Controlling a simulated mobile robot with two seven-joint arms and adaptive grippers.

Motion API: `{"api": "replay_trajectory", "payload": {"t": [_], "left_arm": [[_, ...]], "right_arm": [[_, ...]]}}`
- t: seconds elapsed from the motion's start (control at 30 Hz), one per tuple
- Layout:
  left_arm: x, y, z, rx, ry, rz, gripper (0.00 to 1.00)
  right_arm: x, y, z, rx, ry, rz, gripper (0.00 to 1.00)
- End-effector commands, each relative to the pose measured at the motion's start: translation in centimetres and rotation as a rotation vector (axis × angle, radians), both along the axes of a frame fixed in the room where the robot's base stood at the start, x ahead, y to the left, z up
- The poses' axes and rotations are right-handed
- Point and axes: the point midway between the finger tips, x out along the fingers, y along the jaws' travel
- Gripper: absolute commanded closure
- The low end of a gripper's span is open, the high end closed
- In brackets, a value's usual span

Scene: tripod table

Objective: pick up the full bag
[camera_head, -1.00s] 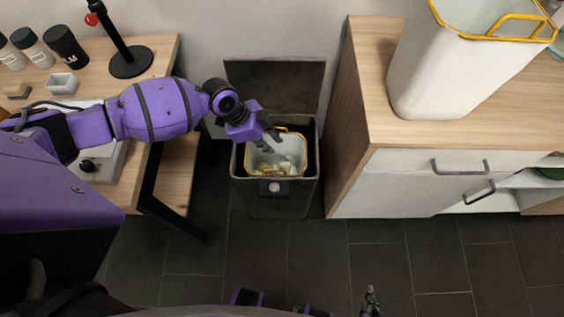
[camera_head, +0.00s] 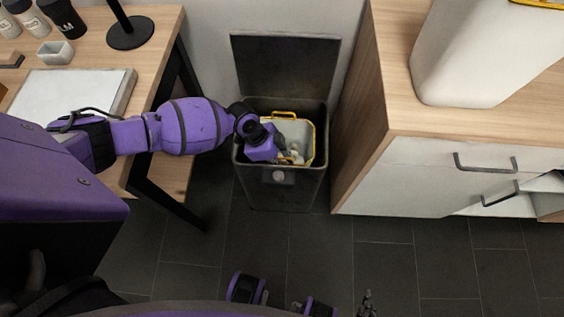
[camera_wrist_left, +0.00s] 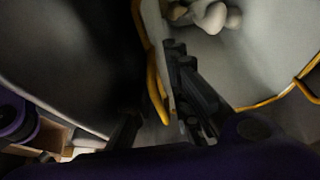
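The full bag (camera_head: 307,138) is pale with a yellow rim and handles and has lumpy contents. It sits inside a black bin (camera_head: 285,193) whose lid stands up at the back. The bag also fills the right of the left wrist view (camera_wrist_left: 265,60). My left gripper (camera_wrist_left: 155,112) is open, with the bag's yellow-edged wall between its dark fingers. In the head view, my left wrist hides most of these fingers at the bag's left side. A small dark part at the bottom edge appears to be my right gripper (camera_head: 366,304); its fingers are unclear.
A wooden table (camera_head: 160,50) with a lamp stand (camera_head: 130,33), jars and a white slab stands left of the bin. A cabinet (camera_head: 400,180) stands close on the right, bearing a tall white yellow-rimmed container (camera_head: 470,60). The dark floor in front is clear.

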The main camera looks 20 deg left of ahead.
Motion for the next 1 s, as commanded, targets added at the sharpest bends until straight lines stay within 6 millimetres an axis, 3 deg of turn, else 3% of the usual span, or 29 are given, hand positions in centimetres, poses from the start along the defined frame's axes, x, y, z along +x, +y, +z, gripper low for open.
{"api": "replay_trajectory", "payload": {"t": [0.27, 0.43, 1.0], "left_arm": [[0.03, -0.18, -0.54, 0.0, -0.001, -0.001, 0.84], [0.02, -0.18, -0.53, 0.0, 0.0, 0.0, 1.0], [-0.19, -0.32, -0.58, -0.003, 0.005, 0.001, 1.0]], "right_arm": [[-0.08, 0.02, -0.09, 0.0, 0.002, 0.0, 1.0], [-0.08, 0.03, -0.09, 0.001, 0.002, 0.001, 1.0], [-0.07, 0.05, -0.08, 0.001, 0.001, 0.001, 1.0]]}}
